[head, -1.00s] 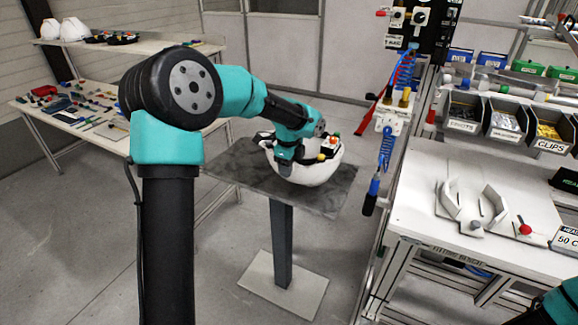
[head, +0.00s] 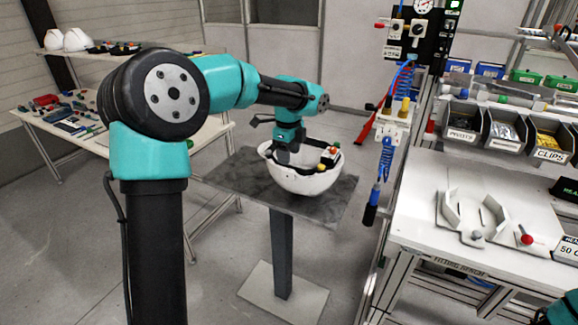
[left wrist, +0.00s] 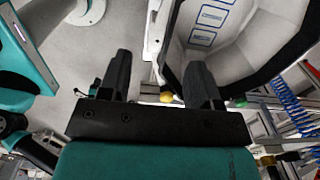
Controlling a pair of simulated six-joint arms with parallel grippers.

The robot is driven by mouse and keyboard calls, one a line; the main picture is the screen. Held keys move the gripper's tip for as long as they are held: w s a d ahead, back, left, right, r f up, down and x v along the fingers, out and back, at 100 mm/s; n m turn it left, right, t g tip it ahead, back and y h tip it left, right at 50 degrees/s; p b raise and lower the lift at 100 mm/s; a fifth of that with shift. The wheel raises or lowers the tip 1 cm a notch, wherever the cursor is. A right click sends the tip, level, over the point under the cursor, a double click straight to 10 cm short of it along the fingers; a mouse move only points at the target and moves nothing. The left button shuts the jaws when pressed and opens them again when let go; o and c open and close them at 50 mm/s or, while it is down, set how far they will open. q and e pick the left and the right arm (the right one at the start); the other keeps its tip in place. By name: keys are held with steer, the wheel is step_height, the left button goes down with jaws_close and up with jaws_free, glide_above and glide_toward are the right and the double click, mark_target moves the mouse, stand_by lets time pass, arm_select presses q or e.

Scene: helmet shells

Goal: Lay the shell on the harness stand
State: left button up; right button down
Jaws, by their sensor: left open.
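The white helmet shell (head: 305,184) rests open side up on the grey plate (head: 235,182) of a pedestal stand. My left gripper (head: 283,157) points down at the shell's left rim, open and holding nothing. In the left wrist view the shell's pale interior (left wrist: 238,52), with blue-framed labels and a dark rim, lies ahead and to the right. The open fingers (left wrist: 160,66) show at its near edge; I cannot tell whether they touch it. My right gripper is not in view. I cannot tell for certain which fixture is the harness stand.
A workbench (head: 420,205) on the right carries a white fixture with upright plates (head: 470,213) and a red knob (head: 526,239). Parts bins (head: 505,127) stand behind it. Blue coiled hoses hang right of the pedestal. A table with tools (head: 75,125) is at the left.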

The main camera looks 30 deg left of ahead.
arm_select(q)
steer(key=shift+r, duration=1.6)
steer(key=shift+s+f, duration=0.1)
stand_by(0.4)
